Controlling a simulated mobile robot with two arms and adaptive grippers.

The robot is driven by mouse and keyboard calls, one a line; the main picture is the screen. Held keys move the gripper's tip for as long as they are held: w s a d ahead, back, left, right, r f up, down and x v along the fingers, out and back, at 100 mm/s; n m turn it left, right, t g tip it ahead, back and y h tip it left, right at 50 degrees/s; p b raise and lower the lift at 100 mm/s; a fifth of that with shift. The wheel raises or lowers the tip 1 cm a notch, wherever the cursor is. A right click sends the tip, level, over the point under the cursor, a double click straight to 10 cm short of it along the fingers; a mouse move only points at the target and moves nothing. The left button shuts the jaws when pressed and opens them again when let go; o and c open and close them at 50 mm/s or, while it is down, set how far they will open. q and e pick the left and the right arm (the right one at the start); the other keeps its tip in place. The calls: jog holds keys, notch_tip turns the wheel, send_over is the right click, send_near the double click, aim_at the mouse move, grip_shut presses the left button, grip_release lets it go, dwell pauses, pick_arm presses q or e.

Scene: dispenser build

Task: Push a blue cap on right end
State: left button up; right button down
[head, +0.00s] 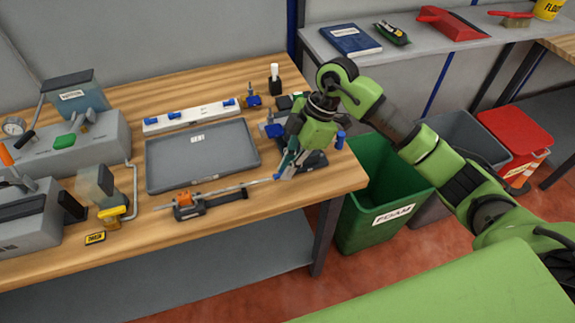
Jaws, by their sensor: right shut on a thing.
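A thin light rod (228,188) lies above the wooden bench's front part, with an orange and black clamp (187,204) near its left half. My right gripper (284,171) points down at the rod's right end. It is shut on a small blue cap (277,177), which is mostly hidden by the fingers. The cap is at or very close to the rod's right end; I cannot tell whether it is seated on it. My left gripper is not in view.
A grey tray (153,177) lies behind the rod, with a white rack (190,117) with blue pieces beyond it. Grey machines (85,138) stand at the left. A blue upright piece (340,140) stands at the bench's right edge. A green foam bin (375,200) is beside the bench.

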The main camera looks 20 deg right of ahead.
jog(key=shift+a+p, duration=0.5)
jog(key=shift+a, duration=0.7)
dwell(0.6)
jog(key=c, duration=2.1)
grip_release()
jog(key=o, duration=0.3)
jog(key=shift+o, duration=0.2)
jog(key=shift+r, duration=0.1)
notch_tip(320, 180, up, 7)
jog(key=p, duration=0.6)
